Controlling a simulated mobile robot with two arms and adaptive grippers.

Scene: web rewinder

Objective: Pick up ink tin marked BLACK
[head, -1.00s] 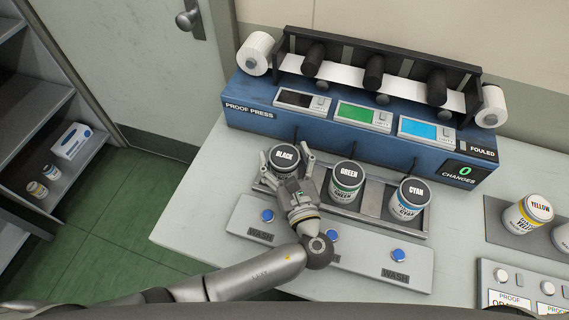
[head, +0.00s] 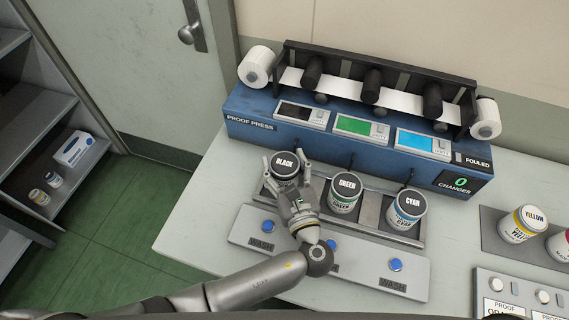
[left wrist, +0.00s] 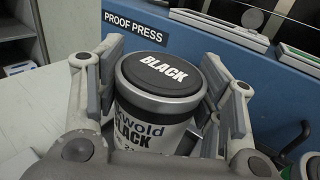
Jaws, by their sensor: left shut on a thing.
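The ink tin marked BLACK (head: 284,164) has a dark lid with white lettering and a white and silver body. It is upright at the left end of the tray in front of the proof press. My left gripper (head: 287,168) is shut on it, one finger on each side. In the left wrist view the tin (left wrist: 160,75) fills the space between the fingers (left wrist: 165,90). Its base is hidden, so I cannot tell whether it still touches the tray. My right gripper is not in view.
The GREEN tin (head: 346,190) and CYAN tin (head: 408,206) stand to the right in the tray (head: 371,212). The blue proof press (head: 250,129) is behind. The wash-button panel (head: 360,268) lies in front. A YELLOW tin (head: 522,224) stands far right.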

